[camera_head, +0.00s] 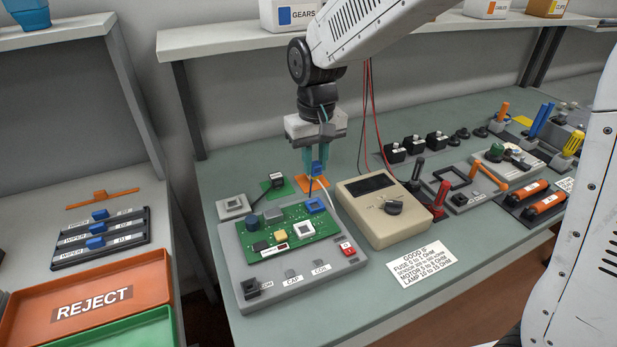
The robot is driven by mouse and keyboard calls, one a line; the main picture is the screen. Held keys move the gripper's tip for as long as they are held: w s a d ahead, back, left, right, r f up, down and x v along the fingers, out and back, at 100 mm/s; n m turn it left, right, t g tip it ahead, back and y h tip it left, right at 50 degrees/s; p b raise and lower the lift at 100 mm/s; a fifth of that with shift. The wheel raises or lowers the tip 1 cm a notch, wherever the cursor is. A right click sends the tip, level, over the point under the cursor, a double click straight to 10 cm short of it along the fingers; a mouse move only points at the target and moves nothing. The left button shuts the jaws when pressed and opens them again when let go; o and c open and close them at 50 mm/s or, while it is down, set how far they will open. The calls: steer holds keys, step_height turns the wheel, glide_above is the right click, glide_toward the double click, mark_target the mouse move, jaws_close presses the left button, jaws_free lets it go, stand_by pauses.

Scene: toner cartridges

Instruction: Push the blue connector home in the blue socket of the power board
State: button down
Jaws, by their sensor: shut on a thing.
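The green power board (270,237) lies on a grey test base on the bench. Its blue socket (315,205) is near the board's far right corner. My gripper (317,165) points down with teal fingers, above and slightly behind the socket. It is shut on the blue connector (318,168), which is held clear above the board. A pale cable runs from near the connector down beside the board. The fingers partly hide the connector, and its exact tilt is too small to tell.
A beige meter (382,210) stands close to the right of the board. An orange piece (313,184) lies behind the socket, with a small green board (277,187) to its left. Red wires hang behind the meter. A shelf (230,40) runs above the back of the bench.

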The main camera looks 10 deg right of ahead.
mark_target(316, 177)
steer(key=shift+d+f, duration=0.1)
steer(key=shift+f, duration=3)
steer(key=shift+f, duration=0.2)
steer(key=shift+f, duration=0.35)
steer(key=shift+f, duration=1)
steer(key=c, duration=1.2)
jaws_free()
steer(key=shift+w+r, duration=0.1)
